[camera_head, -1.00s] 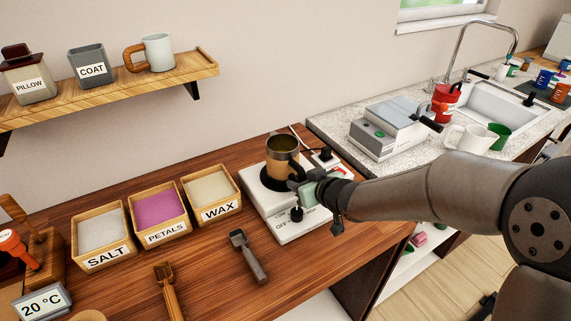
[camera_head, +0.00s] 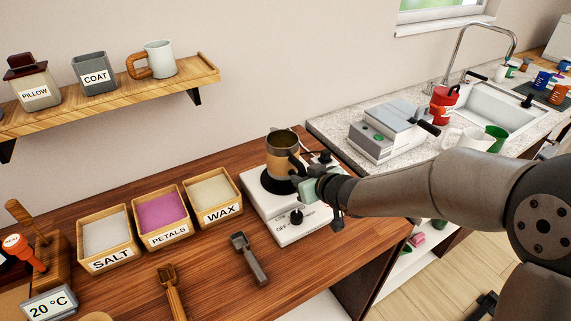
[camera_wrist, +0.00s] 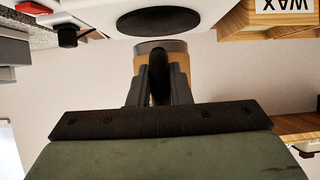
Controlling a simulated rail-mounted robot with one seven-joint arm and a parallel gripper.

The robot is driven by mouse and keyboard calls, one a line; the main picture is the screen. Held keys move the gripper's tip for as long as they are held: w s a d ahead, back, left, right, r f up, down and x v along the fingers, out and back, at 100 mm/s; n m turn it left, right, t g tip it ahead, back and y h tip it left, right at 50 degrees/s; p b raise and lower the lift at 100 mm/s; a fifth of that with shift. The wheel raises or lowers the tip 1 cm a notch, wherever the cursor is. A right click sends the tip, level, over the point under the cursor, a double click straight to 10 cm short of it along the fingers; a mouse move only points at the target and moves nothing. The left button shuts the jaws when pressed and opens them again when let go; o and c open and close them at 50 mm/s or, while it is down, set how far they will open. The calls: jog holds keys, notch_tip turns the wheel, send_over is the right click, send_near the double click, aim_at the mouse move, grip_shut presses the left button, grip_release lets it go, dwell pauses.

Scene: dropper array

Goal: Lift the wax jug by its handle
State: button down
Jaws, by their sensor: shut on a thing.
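The wax jug (camera_head: 282,157) is a metal pitcher with a tan band and a dark handle. It is upright just above the black round heating plate (camera_head: 268,184) of a white hot plate unit (camera_head: 290,229). In the wrist view the jug (camera_wrist: 180,62) shows apart from the black disc (camera_wrist: 158,20), with the white unit between them. My gripper (camera_head: 300,182) reaches in from the right and is shut on the jug's dark handle (camera_wrist: 158,72). The fingers sit on both sides of the handle. The jug's contents cannot be made out.
Boxes of salt (camera_head: 108,240), petals (camera_head: 161,214) and wax (camera_head: 212,194) stand left of the hot plate. A dark scoop (camera_head: 250,262) lies in front. A grey device (camera_head: 388,132) stands on the counter to the right. A wall shelf (camera_head: 120,87) hangs upper left. Air above the jug looks clear.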

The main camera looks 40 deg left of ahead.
aim_at(296, 160)
jog(key=shift+r+p, duration=2.2)
jog(key=shift+r, duration=0.5)
